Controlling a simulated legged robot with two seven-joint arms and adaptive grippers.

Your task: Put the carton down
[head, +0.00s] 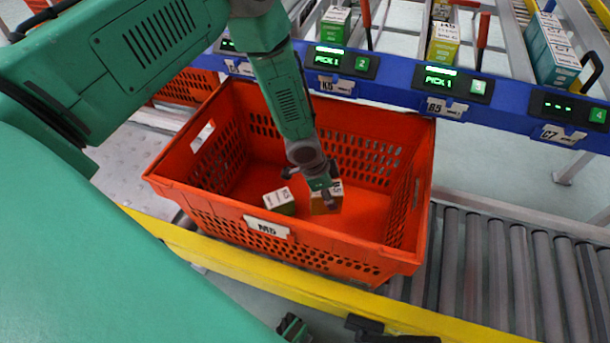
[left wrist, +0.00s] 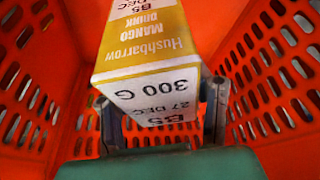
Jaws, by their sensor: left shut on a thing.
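My left gripper (head: 323,187) is low inside the orange tote (head: 345,252), shut on a yellow-and-white mango drink carton (head: 320,206). In the left wrist view the carton (left wrist: 145,58) stands between the two grey fingers, its printing upside down. The gripper hides part of the carton in the head view. I cannot tell whether its base touches the tote floor. A green-and-white carton (head: 280,201) lies on the floor just left of it, with a small gap. Dark parts at the bottom edge of the head view may be my right gripper, but its jaws cannot be made out.
The tote, labelled M5, stands behind a yellow rail (head: 215,262). A roller conveyor (head: 510,265) runs to the right. A blue shelf beam (head: 405,88) with lit displays crosses behind, with cartons in lanes above. The tote floor is clear right of the held carton.

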